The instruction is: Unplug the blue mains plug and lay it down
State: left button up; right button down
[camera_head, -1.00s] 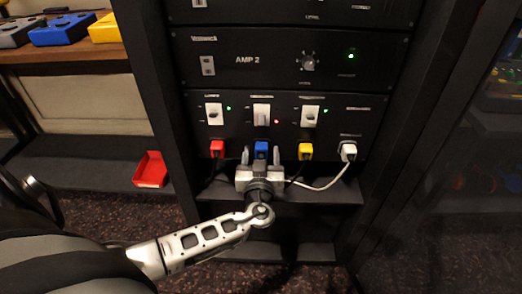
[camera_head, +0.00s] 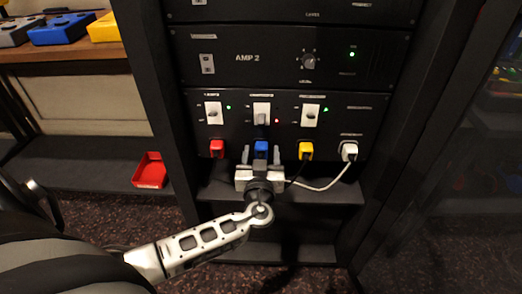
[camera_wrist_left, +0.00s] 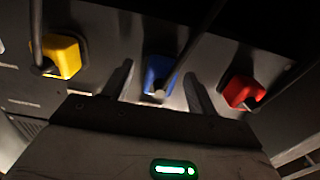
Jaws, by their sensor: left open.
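The blue mains plug (camera_head: 261,149) sits in a socket on the lower rack panel, between a red plug and a yellow plug. It also shows in the left wrist view (camera_wrist_left: 158,74), with a dark cable running up from it. My left gripper (camera_head: 262,156) is open in front of the blue plug. In the left wrist view its fingers (camera_wrist_left: 158,88) stand one on each side of the plug, with a gap on both sides. My right gripper is not in view.
A red plug (camera_head: 217,149), a yellow plug (camera_head: 305,151) and a white plug (camera_head: 349,151) sit close by in the same row. Rocker switches (camera_head: 262,114) are above. A shelf (camera_head: 325,190) lies below. A red tray (camera_head: 151,170) stands at left.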

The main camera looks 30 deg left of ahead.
aim_at(261, 155)
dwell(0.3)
pick_arm(q)
grip_shut()
jog(key=shift+v, duration=0.95)
jog(key=shift+b+v, duration=0.4)
jog(key=shift+v, duration=1.6)
